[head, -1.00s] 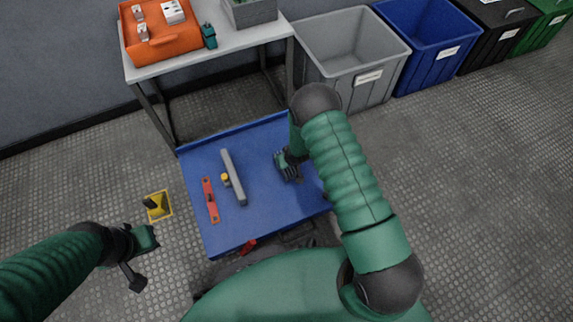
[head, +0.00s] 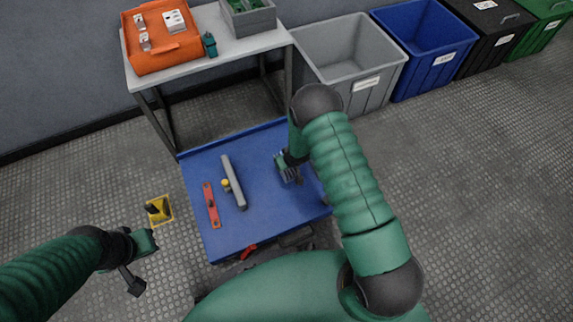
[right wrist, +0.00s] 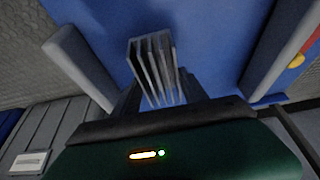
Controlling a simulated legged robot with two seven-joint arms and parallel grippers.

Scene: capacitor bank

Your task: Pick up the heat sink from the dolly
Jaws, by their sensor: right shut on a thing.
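The blue dolly (head: 255,205) stands on the floor in front of me. The heat sink (right wrist: 152,68), grey with several parallel fins, is between the fingers of my right gripper (right wrist: 150,85) in the right wrist view, with blue dolly surface behind it. In the head view my right gripper (head: 291,176) is over the right part of the dolly, shut on the heat sink, which is small and partly hidden there. I cannot tell whether the heat sink touches the dolly. My left gripper (head: 140,262) is off to the left above the floor, away from the dolly; its jaws are unclear.
A grey bar (head: 233,184) with a yellow knob and a red level-like tool (head: 211,205) lie on the dolly's left half. A yellow object (head: 158,210) is on the floor. A white table (head: 230,40) and several bins, including a grey bin (head: 350,85), stand behind.

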